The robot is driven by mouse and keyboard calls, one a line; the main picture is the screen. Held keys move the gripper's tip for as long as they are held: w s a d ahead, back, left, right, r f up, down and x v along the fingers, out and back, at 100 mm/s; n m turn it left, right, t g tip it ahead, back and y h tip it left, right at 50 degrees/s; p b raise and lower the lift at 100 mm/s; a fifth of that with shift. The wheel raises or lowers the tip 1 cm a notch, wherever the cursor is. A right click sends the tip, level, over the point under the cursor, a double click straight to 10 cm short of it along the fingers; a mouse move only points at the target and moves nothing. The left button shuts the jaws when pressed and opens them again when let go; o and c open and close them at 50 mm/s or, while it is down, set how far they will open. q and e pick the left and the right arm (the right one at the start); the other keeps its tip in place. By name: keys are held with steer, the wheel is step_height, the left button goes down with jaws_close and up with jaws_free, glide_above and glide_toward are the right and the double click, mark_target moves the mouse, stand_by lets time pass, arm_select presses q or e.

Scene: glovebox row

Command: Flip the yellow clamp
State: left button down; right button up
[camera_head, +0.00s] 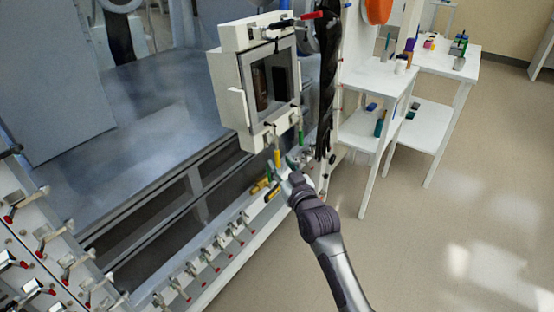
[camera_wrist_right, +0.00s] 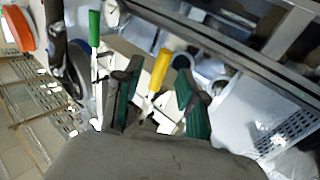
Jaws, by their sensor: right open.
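The yellow clamp (camera_head: 277,157) has a yellow handle pointing up below the small door of the white glovebox port (camera_head: 240,110). In the right wrist view the yellow clamp (camera_wrist_right: 160,70) stands between my two finger pads, with gaps on both sides. My right gripper (camera_head: 284,172) is open at the clamp, just under the door; its fingers also show in the wrist view (camera_wrist_right: 157,80). I cannot tell whether either finger touches the handle. The clamp's base is partly hidden by the gripper. My left gripper is not in view.
A green-handled clamp (camera_head: 300,134) stands close to the right, also in the wrist view (camera_wrist_right: 94,28). A red-handled clamp (camera_head: 312,15) is on top of the port. Rows of red-tipped clamps (camera_head: 208,262) line the lower left. White tables (camera_head: 378,80) stand right; floor is free beyond.

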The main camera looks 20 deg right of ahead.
mark_target(279, 161)
steer(key=shift+w+a, duration=0.15)
steer(key=shift+w, duration=1.35)
jaws_close()
